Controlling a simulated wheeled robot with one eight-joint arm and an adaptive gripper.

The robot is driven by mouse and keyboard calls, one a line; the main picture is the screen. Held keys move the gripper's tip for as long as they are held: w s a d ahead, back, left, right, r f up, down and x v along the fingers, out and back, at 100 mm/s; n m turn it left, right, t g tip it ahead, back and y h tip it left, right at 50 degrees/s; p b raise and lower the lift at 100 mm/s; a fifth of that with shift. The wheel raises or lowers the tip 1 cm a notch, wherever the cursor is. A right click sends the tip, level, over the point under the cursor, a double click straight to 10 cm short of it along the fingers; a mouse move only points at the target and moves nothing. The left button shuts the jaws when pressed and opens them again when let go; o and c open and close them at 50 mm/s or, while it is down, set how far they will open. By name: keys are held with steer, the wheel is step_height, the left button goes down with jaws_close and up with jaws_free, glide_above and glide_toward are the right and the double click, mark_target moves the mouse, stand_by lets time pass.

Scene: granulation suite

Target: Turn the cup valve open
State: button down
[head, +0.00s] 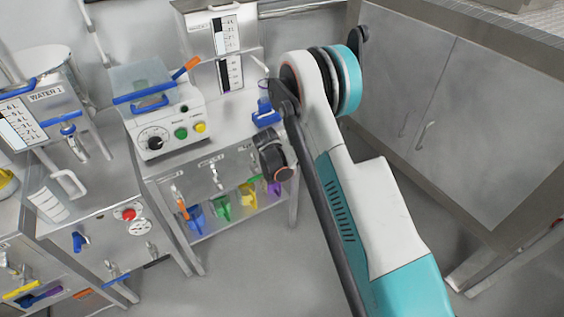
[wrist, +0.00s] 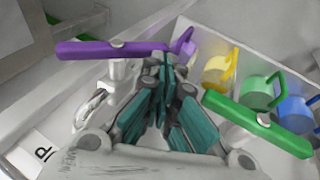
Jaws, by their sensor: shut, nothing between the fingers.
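My gripper (wrist: 164,62) is shut and empty in the wrist view. Its fingertips are at the right end of a purple valve lever (wrist: 90,50), which lies across a metal stem. I cannot tell whether they touch. A green valve lever (wrist: 258,124) lies to the right of the fingers. No label shows which lever is the cup valve. Coloured cups stand in a tray beyond: purple (wrist: 184,42), yellow (wrist: 219,70), green (wrist: 262,90) and blue (wrist: 296,112). In the head view my arm's end hides the fingers and the purple lever.
A steel cabinet (head: 420,100) stands at the right. The floor (head: 255,265) in front is clear.

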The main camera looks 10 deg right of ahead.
steer(key=shift+d+f, duration=0.2)
steer(key=shift+f, duration=1.2)
steer(key=shift+w+d+f, duration=0.1)
steer(key=shift+f, duration=0.05)
stand_by(0.9)
